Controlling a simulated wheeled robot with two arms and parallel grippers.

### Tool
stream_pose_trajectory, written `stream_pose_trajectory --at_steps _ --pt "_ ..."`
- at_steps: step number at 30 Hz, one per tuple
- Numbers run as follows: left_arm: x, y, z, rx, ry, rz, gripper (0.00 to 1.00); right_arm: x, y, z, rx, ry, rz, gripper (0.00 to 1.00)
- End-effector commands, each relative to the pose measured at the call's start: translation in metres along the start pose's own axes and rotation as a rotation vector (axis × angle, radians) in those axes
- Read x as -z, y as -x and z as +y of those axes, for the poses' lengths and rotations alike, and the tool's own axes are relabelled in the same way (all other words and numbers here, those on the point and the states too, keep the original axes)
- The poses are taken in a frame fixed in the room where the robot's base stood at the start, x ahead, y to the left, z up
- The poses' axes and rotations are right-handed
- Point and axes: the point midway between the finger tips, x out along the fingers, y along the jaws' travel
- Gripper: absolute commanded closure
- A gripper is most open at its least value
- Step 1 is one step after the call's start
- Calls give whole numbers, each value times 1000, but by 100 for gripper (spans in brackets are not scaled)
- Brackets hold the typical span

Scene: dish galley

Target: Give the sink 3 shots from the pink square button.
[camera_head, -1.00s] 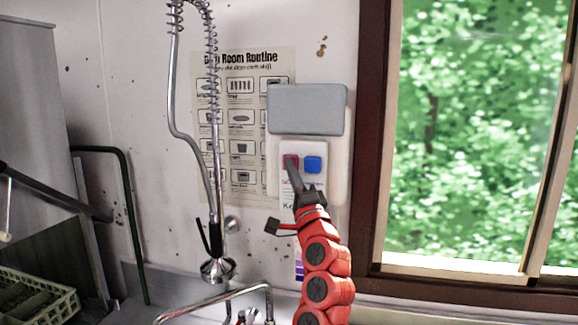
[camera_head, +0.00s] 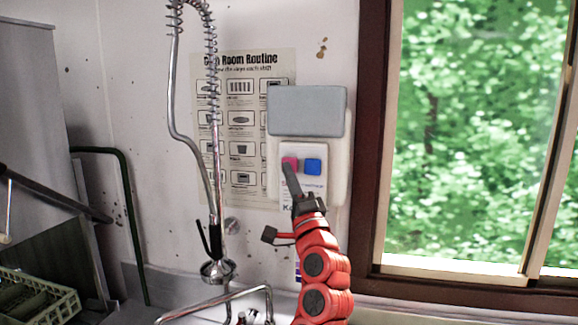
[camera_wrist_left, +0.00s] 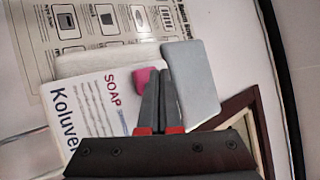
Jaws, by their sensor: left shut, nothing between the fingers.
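The soap dispenser (camera_head: 335,185) is a white wall box with a grey upper cover. It has a pink square button (camera_head: 289,162) and, to its right, a blue button (camera_head: 312,166). My left gripper (camera_head: 288,168) is shut and empty, with its tips at the lower part of the pink button. In the left wrist view the pink button (camera_wrist_left: 147,80) shows partly behind the shut fingers (camera_wrist_left: 161,76); whether they touch it I cannot tell. The sink is mostly out of view below, with its faucet (camera_head: 268,290) showing. My right gripper is not in view.
A spring-hose sprayer (camera_head: 216,270) hangs left of the dispenser, in front of a wall poster (camera_head: 240,140). A window frame (camera_head: 368,190) stands to the right. A green dish rack (camera_head: 66,305) is at lower left.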

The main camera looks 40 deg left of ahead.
Motion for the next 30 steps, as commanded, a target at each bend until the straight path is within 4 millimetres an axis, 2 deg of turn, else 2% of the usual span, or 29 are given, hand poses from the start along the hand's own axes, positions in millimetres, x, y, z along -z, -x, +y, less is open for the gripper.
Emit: stream_pose_trajectory --at_steps 30 --pt "3 -6 4 -2 -1 -2 100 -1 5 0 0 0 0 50"
